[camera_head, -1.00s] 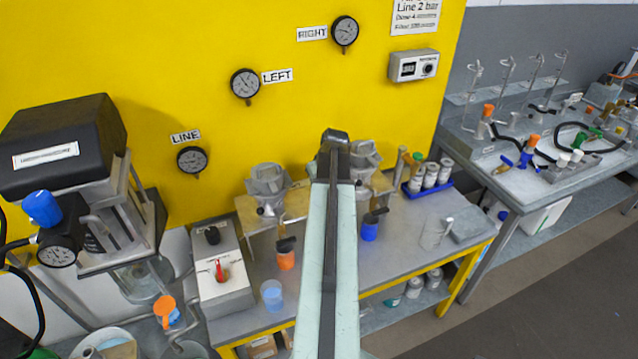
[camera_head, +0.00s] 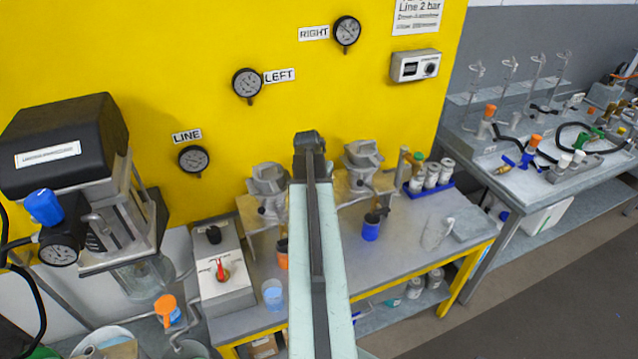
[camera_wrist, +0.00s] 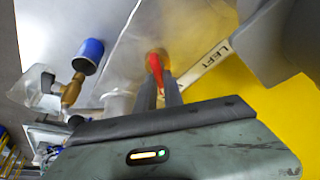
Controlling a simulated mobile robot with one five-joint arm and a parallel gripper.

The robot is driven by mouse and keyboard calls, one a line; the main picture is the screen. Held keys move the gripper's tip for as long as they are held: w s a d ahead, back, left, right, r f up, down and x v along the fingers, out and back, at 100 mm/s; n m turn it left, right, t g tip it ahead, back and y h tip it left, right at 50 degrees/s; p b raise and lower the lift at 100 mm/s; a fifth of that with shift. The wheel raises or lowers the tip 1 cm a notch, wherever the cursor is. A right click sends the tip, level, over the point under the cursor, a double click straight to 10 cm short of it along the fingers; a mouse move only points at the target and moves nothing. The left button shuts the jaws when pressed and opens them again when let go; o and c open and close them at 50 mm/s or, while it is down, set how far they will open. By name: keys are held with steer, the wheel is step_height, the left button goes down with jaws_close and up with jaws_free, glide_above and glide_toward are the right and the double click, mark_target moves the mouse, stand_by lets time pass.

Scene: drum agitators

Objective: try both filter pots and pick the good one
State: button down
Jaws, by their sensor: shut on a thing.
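Two grey filter pots stand on wooden stands against the yellow wall in the head view: the left pot (camera_head: 268,188) and the right pot (camera_head: 362,160). An orange piece (camera_head: 283,261) sits below the left pot, partly behind my arm. A blue piece (camera_head: 371,229) sits below the right pot. My gripper is hidden behind my arm in the head view. In the wrist view my gripper (camera_wrist: 158,88) is shut on a red lever (camera_wrist: 155,66), with a strip reading LEFT (camera_wrist: 208,60) beside it.
Round gauges labelled LINE (camera_head: 193,159), LEFT (camera_head: 247,84) and RIGHT (camera_head: 346,32) hang on the wall. A switch box (camera_head: 225,280) with a red knob and a clear blue cup (camera_head: 272,294) stand left of my arm. Several white jars (camera_head: 431,177) stand on the right.

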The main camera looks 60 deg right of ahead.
steer(key=shift+m, duration=0.5)
steer(key=c, duration=1.5)
jaws_free()
steer(key=shift+o, duration=0.2)
steer(key=p+v, duration=0.7)
steer(key=v, duration=0.1)
steer(key=shift+w, duration=0.15)
steer(key=shift+f, duration=0.1)
